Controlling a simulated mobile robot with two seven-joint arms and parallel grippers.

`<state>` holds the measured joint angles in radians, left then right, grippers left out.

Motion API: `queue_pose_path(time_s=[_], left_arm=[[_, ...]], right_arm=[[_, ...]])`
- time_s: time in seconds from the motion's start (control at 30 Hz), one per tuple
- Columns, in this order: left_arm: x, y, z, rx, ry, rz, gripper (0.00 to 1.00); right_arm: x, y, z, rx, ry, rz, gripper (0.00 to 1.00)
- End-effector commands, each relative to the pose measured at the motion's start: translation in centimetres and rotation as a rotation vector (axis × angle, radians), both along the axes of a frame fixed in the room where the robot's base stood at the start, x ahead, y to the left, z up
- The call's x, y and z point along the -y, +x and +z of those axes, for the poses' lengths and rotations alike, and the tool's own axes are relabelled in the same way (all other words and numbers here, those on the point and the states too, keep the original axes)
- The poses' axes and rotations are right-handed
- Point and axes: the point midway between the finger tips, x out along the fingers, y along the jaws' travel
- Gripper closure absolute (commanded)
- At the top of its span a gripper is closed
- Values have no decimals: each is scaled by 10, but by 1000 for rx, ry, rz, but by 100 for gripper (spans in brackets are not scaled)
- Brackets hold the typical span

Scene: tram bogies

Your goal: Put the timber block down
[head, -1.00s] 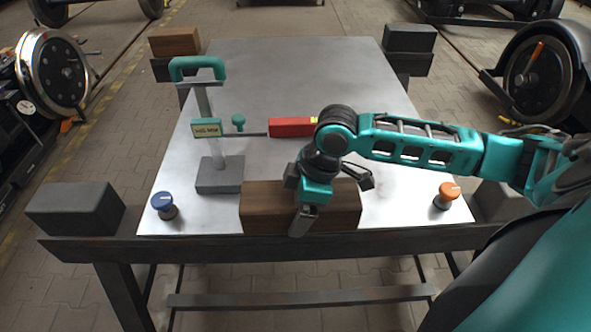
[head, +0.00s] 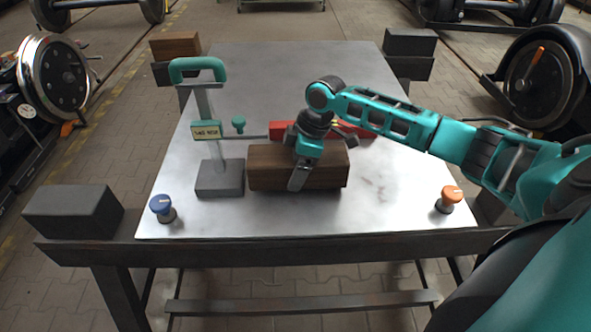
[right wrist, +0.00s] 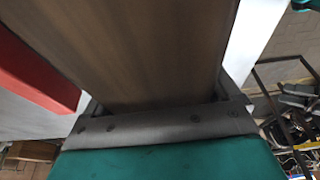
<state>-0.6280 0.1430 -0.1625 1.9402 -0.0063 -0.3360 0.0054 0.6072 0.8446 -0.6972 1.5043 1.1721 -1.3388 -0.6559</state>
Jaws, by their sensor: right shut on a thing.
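The brown timber block (head: 268,170) is over the middle of the grey metal table top (head: 400,215), just right of the grey gauge base. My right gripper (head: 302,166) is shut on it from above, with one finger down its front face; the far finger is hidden. In the right wrist view the block (right wrist: 135,45) fills the space between the jaws. I cannot tell for sure whether its underside touches the table. My left gripper is not in view.
A gauge stand with a teal handle (head: 198,66) stands close left of the block. A red bar (head: 279,130) lies behind it, partly hidden. A blue knob (head: 162,207) and an orange knob (head: 449,198) stand near the front corners. The table's front middle is clear.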

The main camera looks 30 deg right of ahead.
Motion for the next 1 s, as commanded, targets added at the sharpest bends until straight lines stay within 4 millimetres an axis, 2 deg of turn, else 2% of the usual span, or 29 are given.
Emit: queue_pose_path(time_s=[0.1,0.43,0.47,0.53,0.83,1.0], left_arm=[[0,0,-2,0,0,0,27],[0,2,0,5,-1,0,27],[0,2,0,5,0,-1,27],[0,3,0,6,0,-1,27],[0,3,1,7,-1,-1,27],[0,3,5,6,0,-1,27]], right_arm=[[-1,1,-12,5,1,1,75],[-1,1,-15,6,1,1,75],[0,0,-16,1,-1,1,8],[0,0,-16,1,-1,1,1],[0,0,-12,2,-1,0,0],[7,-3,12,4,-1,0,0]])
